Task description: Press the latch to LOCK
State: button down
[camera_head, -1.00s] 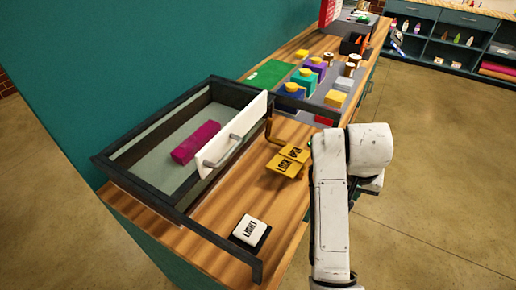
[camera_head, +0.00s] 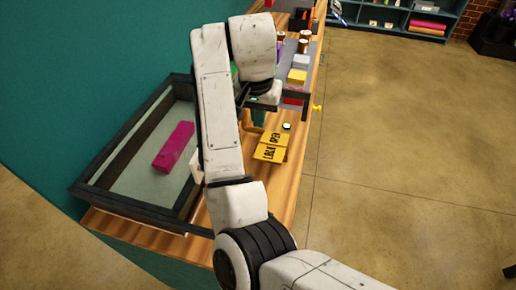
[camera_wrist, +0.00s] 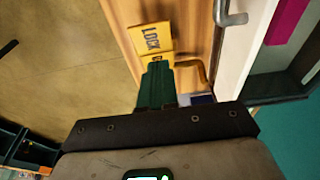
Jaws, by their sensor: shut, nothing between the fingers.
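The yellow latch plate (camera_head: 270,147), marked LOCK and OPEN, lies on the wooden counter beside the case. In the wrist view its LOCK half (camera_wrist: 150,38) shows clearly, while my fingers hide most of the OPEN half. My gripper (camera_wrist: 158,68) is shut and empty, its green fingers pointing at the latch near the OPEN side. I cannot tell whether the fingertips touch it. In the head view my arm hides most of the gripper.
The dark-framed glass case (camera_head: 130,210) holds a magenta block (camera_head: 174,147). Its white door with a metal handle (camera_wrist: 230,12) is close to the latch in the wrist view. A yellow bent rod (camera_wrist: 197,72) is beside my fingers. Open floor (camera_head: 420,150) lies to the right.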

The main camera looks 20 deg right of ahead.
send_near(260, 158)
jog(key=f, duration=0.3)
jog(key=w+d+f, duration=0.1)
jog(key=f, duration=0.1)
jog(key=shift+s+a+f, duration=0.1)
jog(key=shift+f, duration=0.6)
jog(key=shift+f, duration=0.15)
